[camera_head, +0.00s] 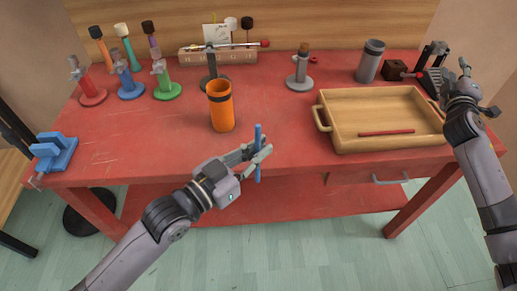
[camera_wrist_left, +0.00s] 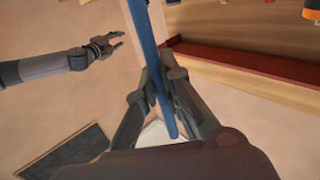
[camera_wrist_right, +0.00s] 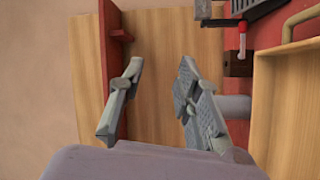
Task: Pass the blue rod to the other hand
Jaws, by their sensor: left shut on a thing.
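The blue rod (camera_head: 258,152) is held upright in my left gripper (camera_head: 256,154), in front of the red table's front edge. In the left wrist view the blue rod (camera_wrist_left: 150,60) runs between the two fingers of my left gripper (camera_wrist_left: 160,92), which are shut on it. My right gripper (camera_head: 462,82) is at the far right, above the table's right end, well apart from the rod. In the right wrist view my right gripper (camera_wrist_right: 157,75) has its fingers spread with nothing between them.
An orange cup (camera_head: 221,108) stands on the red table (camera_head: 180,130) behind the rod. A wooden tray (camera_head: 392,145) holding a red stick (camera_head: 386,133) lies to the right.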

